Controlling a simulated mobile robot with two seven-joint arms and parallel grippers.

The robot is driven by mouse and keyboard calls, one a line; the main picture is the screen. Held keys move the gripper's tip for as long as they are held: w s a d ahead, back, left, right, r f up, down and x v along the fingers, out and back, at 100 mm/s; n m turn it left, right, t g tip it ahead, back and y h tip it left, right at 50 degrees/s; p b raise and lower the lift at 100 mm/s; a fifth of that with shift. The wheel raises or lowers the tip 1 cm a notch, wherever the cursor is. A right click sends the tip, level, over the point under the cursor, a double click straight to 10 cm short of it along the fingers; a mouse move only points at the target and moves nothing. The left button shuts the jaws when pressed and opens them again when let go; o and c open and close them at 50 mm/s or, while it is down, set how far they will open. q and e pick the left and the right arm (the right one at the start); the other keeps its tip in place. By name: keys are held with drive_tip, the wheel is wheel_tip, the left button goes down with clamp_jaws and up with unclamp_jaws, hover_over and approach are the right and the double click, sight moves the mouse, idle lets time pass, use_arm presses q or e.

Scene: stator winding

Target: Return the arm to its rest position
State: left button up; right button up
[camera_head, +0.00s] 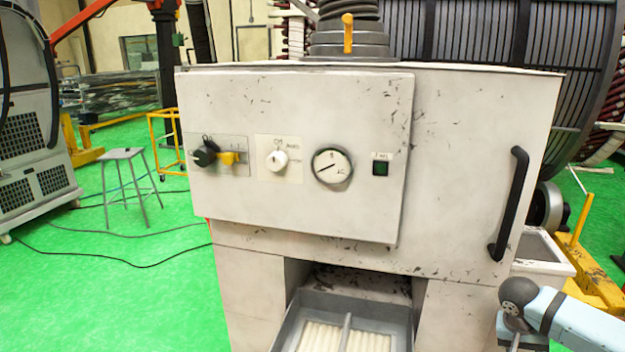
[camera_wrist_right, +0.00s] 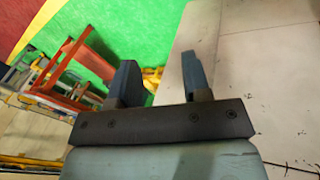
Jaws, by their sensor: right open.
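My right arm (camera_head: 570,318) comes in at the lower right of the head view, beside the right side of the white machine cabinet (camera_head: 480,150). The right gripper's fingers are not clearly shown there. In the right wrist view my right gripper (camera_wrist_right: 160,82) is open, with two dark fingers apart and nothing between them. The cabinet's pale panel (camera_wrist_right: 270,80) fills the right of that view, close to the right finger. My left gripper is not in either view.
The cabinet front carries a black knob (camera_head: 205,152), a white knob (camera_head: 277,160), a gauge (camera_head: 332,166) and a black handle (camera_head: 508,205). A grey tray (camera_head: 287,330) with pale rods protrudes below. A stool (camera_head: 122,155) stands on open green floor at left.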

drive_tip(key=s+a+f+n+t+y, duration=0.2)
drive_tip(key=s+f+n+t, duration=0.3)
drive_tip(key=s+f+n, duration=0.55)
drive_tip(key=s+a+f+n+t+y, duration=0.1)
drive_tip(key=s+a+n+t+y, duration=0.1)
drive_tip(key=s+a+n, duration=0.3)
drive_tip(key=s+a+f+n+t+y, duration=0.1)
drive_tip(key=s+n+t+y, duration=0.15)
drive_tip(key=s, duration=0.55)
drive_tip(key=a+m+t+y, duration=0.15)
drive_tip(key=a+m, duration=0.65)
drive_tip(key=a, duration=1.2)
use_arm(q)
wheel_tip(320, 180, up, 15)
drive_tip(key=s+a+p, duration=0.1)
drive_tip(key=p, duration=1.9)
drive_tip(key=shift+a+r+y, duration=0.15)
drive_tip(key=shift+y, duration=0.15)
use_arm(e)
wheel_tip(320, 180, up, 16)
drive_tip(key=d, duration=0.1)
drive_tip(key=shift+s+t+h, duration=0.25)
drive_tip(key=shift+t+h, duration=0.05)
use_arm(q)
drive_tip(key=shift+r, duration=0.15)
use_arm(e)
drive_tip(key=shift+d, duration=0.1)
